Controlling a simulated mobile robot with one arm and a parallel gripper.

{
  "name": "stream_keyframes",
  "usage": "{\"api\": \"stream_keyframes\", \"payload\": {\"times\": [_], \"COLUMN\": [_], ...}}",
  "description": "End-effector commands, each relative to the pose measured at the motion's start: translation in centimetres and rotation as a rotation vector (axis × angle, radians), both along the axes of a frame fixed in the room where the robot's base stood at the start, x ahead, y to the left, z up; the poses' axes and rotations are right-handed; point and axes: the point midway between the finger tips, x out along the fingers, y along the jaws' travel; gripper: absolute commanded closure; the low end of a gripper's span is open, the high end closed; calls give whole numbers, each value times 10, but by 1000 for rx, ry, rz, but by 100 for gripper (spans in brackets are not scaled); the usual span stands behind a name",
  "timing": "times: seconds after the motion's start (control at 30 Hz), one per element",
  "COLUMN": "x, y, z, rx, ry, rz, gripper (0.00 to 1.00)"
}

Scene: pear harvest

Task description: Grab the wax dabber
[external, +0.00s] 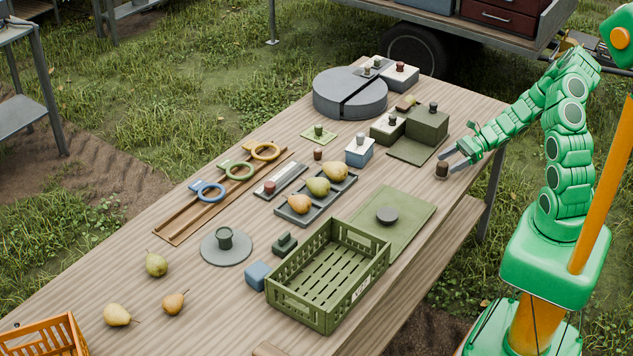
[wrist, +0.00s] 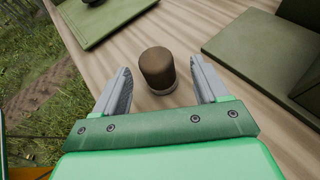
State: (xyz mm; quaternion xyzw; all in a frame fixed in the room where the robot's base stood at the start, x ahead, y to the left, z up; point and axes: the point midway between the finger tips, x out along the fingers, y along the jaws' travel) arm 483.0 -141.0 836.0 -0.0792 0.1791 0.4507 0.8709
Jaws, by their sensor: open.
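A short dark brown cylinder with a rounded top, which looks like the wax dabber (external: 442,170), stands upright on the wooden table near its right edge. In the wrist view the dabber (wrist: 157,68) stands between and just beyond the two grey fingertips, with a gap on each side. My gripper (external: 451,162) is open and empty, low over the table beside the dabber.
A green mat (external: 408,149) with a dark green box (external: 427,125) lies just behind the dabber. A larger green board (external: 404,222) with a dark disc and a green crate (external: 312,318) are toward the front. Bare wood surrounds the dabber.

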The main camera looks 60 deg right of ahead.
Motion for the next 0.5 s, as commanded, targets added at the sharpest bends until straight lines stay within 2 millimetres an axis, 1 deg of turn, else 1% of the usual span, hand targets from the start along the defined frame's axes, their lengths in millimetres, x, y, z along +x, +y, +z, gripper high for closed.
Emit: {"api": "stream_keyframes", "payload": {"times": [0.17,0.3,0.5], "x": [6,13,23], "y": [11,26,38], "z": [-6,-13,-20], "rx": [2,3,1], "ry": [0,-1,-1], "rz": [0,4,0], "gripper": [27,27,27]}}
